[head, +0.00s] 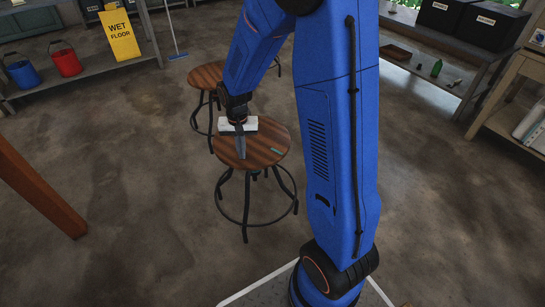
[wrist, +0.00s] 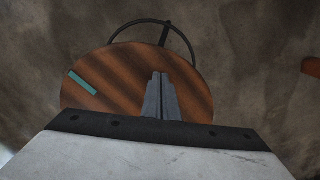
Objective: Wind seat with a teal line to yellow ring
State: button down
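A round brown wooden stool seat (head: 262,158) stands in the middle of the head view, on a black metal frame with a foot ring. A short teal line (head: 277,150) lies near its right edge. In the wrist view the seat (wrist: 125,65) fills the middle, with the teal line (wrist: 82,82) at its left. My gripper (head: 241,156) points down over the seat. Its two fingers (wrist: 161,80) are together with nothing between them. I cannot tell whether the tips touch the wood. No yellow ring is visible in either view.
A second wooden stool (head: 206,76) stands close behind. A shelf at the left holds a blue bucket (head: 22,73), a red bucket (head: 66,62) and a yellow wet floor sign (head: 120,36). A wooden beam (head: 35,188) is at left. The floor at front left is clear.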

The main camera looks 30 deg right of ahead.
jog(key=shift+w+a+f, duration=0.1)
jog(key=shift+w+a, duration=0.2)
jog(key=shift+a, duration=0.05)
notch_tip(320, 180, up, 8)
dwell(0.8)
